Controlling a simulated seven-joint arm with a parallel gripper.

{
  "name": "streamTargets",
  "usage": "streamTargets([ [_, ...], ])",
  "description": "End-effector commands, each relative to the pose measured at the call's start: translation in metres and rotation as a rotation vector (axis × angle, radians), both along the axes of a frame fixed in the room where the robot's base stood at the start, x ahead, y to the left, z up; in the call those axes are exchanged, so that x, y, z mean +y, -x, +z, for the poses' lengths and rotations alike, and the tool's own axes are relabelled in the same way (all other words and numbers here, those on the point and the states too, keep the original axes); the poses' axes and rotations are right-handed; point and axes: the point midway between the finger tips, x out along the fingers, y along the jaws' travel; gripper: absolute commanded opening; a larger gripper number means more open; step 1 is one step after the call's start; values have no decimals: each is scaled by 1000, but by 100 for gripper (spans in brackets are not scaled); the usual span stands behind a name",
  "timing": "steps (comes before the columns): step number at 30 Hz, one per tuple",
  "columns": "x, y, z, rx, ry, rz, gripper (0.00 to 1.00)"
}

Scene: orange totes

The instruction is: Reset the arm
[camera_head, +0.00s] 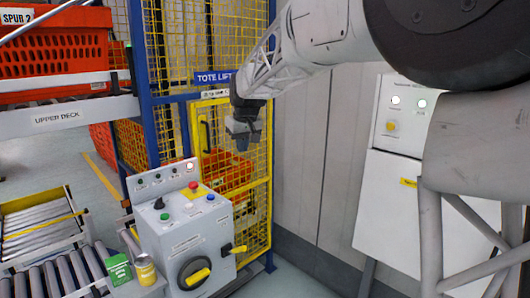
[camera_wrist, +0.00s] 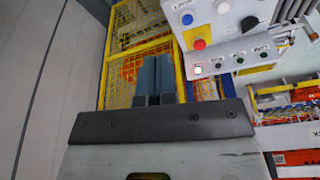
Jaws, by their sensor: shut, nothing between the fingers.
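My gripper (camera_head: 243,136) hangs at the end of my arm in the head view, in front of the yellow mesh door of the tote lift and above the right side of the grey control box (camera_head: 184,226). In the wrist view my gripper (camera_wrist: 155,76) shows its two grey fingers together, with nothing between them. The fingers point toward the yellow mesh (camera_wrist: 120,75). The control box also shows in the wrist view (camera_wrist: 225,28), at the upper right, apart from the fingers.
The control box carries a red button (camera_head: 194,185) and a yellow-handled rotary switch (camera_head: 197,276). A white cabinet (camera_head: 385,205) stands right. Orange totes (camera_head: 55,55) sit upper left.

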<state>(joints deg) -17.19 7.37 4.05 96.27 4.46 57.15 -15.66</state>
Motion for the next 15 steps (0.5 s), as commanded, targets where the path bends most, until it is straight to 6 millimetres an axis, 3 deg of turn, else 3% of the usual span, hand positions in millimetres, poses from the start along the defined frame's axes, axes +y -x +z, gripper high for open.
streamTargets([
  [15, -99, 120, 4, 12, 6, -149, 0],
])
